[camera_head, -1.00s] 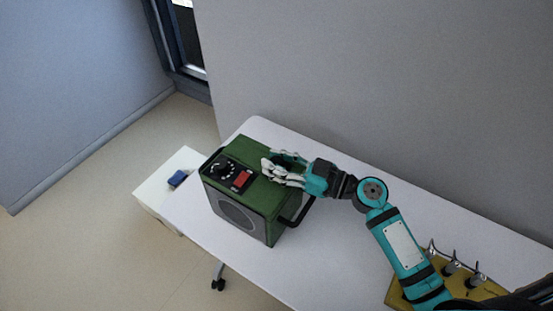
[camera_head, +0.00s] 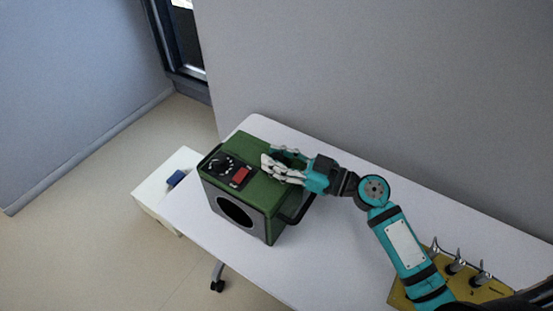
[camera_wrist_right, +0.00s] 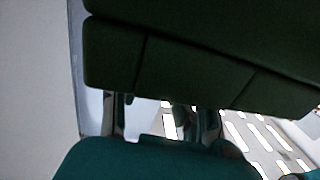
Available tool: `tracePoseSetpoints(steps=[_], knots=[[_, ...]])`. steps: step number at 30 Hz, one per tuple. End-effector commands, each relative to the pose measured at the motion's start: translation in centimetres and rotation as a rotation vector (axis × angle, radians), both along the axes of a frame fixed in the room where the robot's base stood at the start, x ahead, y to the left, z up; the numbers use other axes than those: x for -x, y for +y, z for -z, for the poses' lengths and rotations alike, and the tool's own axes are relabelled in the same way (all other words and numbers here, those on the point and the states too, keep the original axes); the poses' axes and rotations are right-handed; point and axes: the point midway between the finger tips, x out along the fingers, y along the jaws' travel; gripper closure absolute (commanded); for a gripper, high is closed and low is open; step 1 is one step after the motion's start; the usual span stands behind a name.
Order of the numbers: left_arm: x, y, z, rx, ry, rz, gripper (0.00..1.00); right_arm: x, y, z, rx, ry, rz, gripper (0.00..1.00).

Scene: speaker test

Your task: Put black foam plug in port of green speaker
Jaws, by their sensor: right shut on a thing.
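The green speaker (camera_head: 262,188) stands on the white table, with a dark control panel and red patch on top. A large round black opening (camera_head: 236,211) shows in its front face. My right gripper (camera_head: 272,164) lies over the speaker's top, fingers pointing left. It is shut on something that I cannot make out. In the right wrist view a dark green body (camera_wrist_right: 195,60) with seams fills the top, and the fingers (camera_wrist_right: 158,118) reach up to it. I cannot pick out the black foam plug. My left gripper is out of view.
The white table (camera_head: 390,170) is bare between the speaker and a yellow-brown board (camera_head: 490,292) with several metal fittings at right. A grey wall (camera_head: 390,70) runs behind it. A low white cabinet (camera_head: 157,190) at left carries a small blue thing (camera_head: 176,179).

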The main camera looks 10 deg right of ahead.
Motion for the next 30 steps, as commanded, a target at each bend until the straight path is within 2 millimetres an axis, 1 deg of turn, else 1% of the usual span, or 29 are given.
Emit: tracePoseSetpoints(steps=[1, 6, 13, 16, 20, 22, 23, 24, 30], knots=[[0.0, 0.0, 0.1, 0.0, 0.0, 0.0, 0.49, 0.4, 0.2, 1.6, 0.02, 0.025, -0.009, 0.71], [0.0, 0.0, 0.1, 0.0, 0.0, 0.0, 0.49, 0.5, 0.3, 1.7, 0.021, 0.025, -0.012, 0.49], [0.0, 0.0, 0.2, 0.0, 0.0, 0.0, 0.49, 0.5, 0.3, 1.8, 0.021, 0.025, -0.013, 0.49], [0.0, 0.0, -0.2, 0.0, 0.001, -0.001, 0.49, 0.5, 0.3, 1.5, 0.022, 0.024, -0.013, 0.49], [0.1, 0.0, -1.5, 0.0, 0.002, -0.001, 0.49, 0.5, 0.3, 0.6, 0.021, 0.025, -0.013, 0.49], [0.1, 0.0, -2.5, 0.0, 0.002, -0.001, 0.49, 0.5, 0.3, -0.1, 0.02, 0.027, -0.014, 0.49], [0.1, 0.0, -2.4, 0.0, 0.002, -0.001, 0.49, 0.7, 0.1, 0.1, 0.021, 0.027, -0.013, 0.49], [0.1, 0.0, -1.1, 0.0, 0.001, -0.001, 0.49, 1.2, -0.8, 1.0, 0.023, 0.026, -0.01, 0.49], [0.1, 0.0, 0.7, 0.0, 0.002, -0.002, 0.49, 3.7, -4.3, 0.8, 0.021, 0.022, -0.007, 0.49]])
